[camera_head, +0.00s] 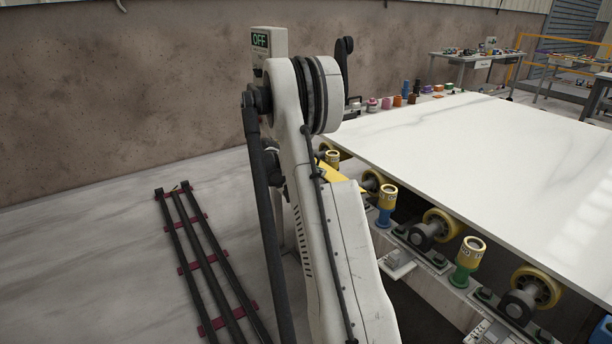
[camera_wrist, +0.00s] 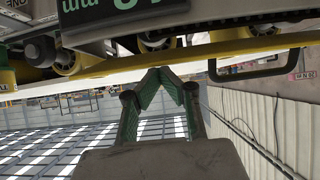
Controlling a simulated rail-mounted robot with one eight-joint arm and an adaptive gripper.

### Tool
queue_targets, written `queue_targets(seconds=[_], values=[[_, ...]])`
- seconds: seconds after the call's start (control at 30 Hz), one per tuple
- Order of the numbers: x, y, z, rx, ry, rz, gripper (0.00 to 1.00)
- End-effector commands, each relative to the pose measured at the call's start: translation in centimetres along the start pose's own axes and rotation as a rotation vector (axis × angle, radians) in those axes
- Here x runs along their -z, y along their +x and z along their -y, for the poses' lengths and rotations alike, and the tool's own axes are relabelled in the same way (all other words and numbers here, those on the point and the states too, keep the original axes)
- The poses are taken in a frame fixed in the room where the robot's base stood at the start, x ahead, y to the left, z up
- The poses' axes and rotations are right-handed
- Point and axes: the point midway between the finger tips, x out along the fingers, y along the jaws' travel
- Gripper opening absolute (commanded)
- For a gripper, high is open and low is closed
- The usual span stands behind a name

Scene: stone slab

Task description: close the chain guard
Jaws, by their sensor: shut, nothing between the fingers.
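A yellow panel, which looks like the chain guard (camera_head: 345,178), shows partly behind my arm at the slab's near left corner in the head view. My arm hides most of it. In the wrist view, which looks tilted over, a long yellow edge (camera_wrist: 225,52) crosses the top, with a black bar handle (camera_wrist: 248,74) on its right part. My gripper (camera_wrist: 160,76) is shut and empty, its green-padded fingertips together just below the yellow edge in the picture. I cannot tell whether they touch it. The head view does not show the fingers.
A white stone slab (camera_head: 480,150) lies on yellow rollers (camera_head: 440,226), with blue and green posts (camera_head: 468,262) along its near edge. A grey box reading OFF (camera_head: 262,41) stands behind my arm. A dark rail rack (camera_head: 205,265) lies on the floor at left.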

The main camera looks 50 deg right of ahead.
Motion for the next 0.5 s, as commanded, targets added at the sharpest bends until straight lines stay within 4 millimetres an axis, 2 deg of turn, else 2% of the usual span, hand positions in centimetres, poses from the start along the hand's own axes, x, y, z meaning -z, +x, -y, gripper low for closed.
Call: queue_targets(seconds=[0.03,0.1,0.5], values=[[-1.1,0.6,-0.1,-0.001,0.001,-0.040,0.00],[-1.7,0.8,-0.1,-0.004,0.002,-0.096,0.00],[-3.9,1.4,-0.2,-0.006,0.003,-0.091,0.00]])
